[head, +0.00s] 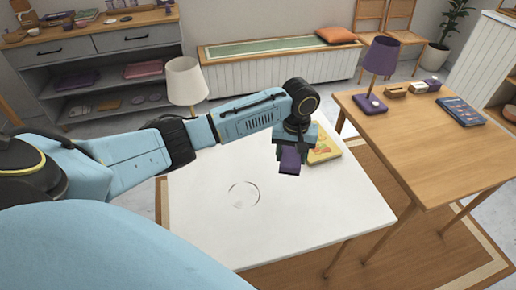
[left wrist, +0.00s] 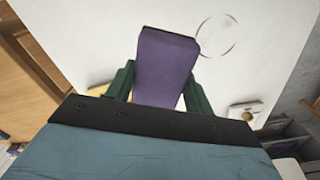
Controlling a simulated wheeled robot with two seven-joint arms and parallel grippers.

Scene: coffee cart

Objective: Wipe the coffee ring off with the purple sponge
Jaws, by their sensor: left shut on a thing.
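The purple sponge (head: 289,161) is held in my left gripper (head: 291,152), above the right part of the white table (head: 200,215). The sponge also shows in the left wrist view (left wrist: 165,65), between the two green fingers. The coffee ring (head: 244,195) is a thin dark circle on the white tabletop, left of and nearer than the sponge in the head view. It also shows in the left wrist view (left wrist: 215,36), to the right of the sponge and apart from it. My right gripper does not show.
A yellow book (head: 324,150) lies at the white table's right edge, partly behind my gripper. A lamp with a cream shade (head: 185,80) stands at the back. A wooden table (head: 420,130) with a purple lamp (head: 382,58) stands to the right. The white tabletop's front is clear.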

